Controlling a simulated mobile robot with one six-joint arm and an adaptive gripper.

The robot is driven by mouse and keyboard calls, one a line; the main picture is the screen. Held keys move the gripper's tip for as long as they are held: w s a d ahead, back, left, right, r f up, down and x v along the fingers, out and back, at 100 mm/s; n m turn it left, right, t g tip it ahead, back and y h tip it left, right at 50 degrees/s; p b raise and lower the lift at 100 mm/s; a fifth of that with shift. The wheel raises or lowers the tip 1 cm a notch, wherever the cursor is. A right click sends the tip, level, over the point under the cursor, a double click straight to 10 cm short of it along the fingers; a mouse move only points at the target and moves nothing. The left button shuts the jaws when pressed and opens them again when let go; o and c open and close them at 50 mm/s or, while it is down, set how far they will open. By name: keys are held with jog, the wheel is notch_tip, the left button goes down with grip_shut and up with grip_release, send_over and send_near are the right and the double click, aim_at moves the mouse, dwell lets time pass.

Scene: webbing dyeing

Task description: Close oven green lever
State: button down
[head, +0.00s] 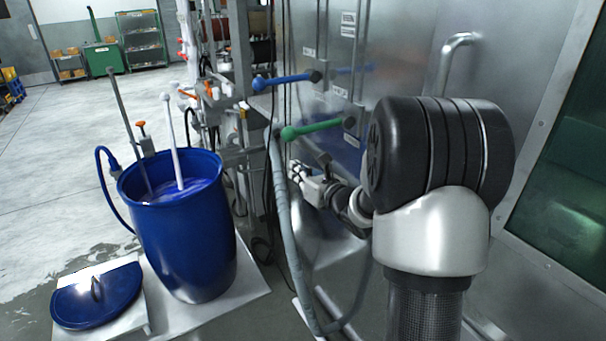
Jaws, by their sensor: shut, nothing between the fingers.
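The green lever (312,129) sticks out to the left from its dark pivot on the steel oven wall (390,50). It lies roughly level, with its round free end at the left. My gripper (296,174) is below the lever's free end, beside a grey hose, and points left. It is shut and empty, and appears apart from the lever. My large black arm joint covers part of the oven wall to the right.
A blue lever (285,81) sits above and left of the green one. A grey hose (282,200) and dark cables hang beside my gripper. A blue barrel (185,240) with stirring rods stands at left, its lid (70,305) nearby. Open floor lies farther left.

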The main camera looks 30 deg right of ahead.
jog(key=w+f, duration=0.1)
jog(key=w, duration=0.5)
jog(key=r, duration=0.2)
jog(key=s+r, duration=0.1)
jog(key=r, duration=0.1)
jog(key=shift+s+d, duration=0.15)
jog(key=shift+r, duration=0.15)
